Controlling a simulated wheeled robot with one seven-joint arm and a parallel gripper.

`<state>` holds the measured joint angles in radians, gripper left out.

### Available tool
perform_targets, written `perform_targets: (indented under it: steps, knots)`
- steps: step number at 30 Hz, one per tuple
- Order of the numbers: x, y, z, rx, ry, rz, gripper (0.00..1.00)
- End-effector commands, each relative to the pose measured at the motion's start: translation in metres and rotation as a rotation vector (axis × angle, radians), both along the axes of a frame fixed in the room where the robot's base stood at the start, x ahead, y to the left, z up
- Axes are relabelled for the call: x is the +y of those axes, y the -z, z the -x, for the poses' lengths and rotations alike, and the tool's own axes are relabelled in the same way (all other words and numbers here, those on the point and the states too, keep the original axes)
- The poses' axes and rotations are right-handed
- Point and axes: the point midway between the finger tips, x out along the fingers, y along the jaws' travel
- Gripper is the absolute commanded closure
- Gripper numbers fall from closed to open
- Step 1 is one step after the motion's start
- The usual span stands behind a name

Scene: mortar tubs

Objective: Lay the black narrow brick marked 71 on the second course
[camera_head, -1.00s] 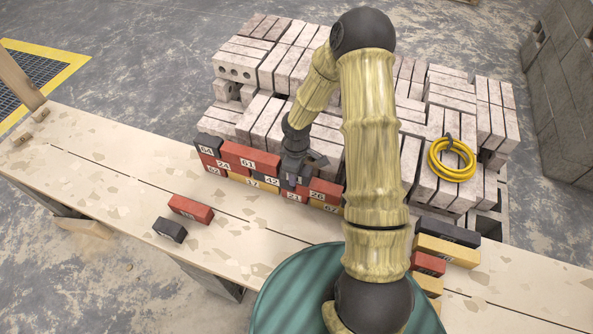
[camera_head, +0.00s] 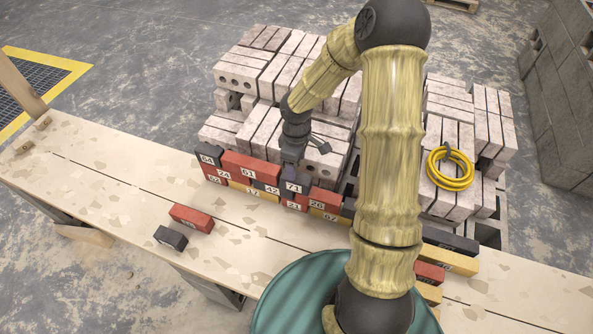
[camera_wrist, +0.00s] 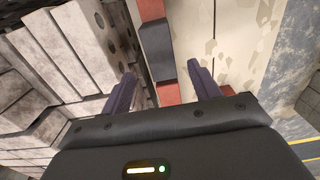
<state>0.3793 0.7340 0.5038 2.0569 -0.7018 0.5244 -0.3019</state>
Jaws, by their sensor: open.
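The black narrow brick marked 71 (camera_head: 292,187) sits upright in the wall's second course, between the black brick 42 (camera_head: 270,189) and the red brick 26 (camera_head: 318,203). It stands above the red brick 21 (camera_head: 293,206). My gripper (camera_head: 291,168) is open and close above brick 71; the exact gap is hard to tell. In the wrist view my gripper (camera_wrist: 161,70) has its fingers spread apart on both sides of a dark brick top (camera_wrist: 156,45), with clear space at each side. No number shows there.
The red brick 61 (camera_head: 250,166) and black brick 64 (camera_head: 208,152) lie on the upper course. Loose red (camera_head: 191,217) and black (camera_head: 171,237) bricks lie on the plank table. Pale block stacks (camera_head: 245,75) stand close behind the wall; a yellow hose coil (camera_head: 450,170) rests there.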

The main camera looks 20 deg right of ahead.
Motion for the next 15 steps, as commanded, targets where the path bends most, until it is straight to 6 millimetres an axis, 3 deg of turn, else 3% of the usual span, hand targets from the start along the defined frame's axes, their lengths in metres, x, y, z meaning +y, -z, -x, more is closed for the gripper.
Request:
perform_targets:
  steps: [6,15]
  knots:
    - [0.000,-0.026,0.000,-0.001,0.001,0.001,0.38]
    - [0.000,-0.028,0.000,0.000,0.000,0.000,0.38]
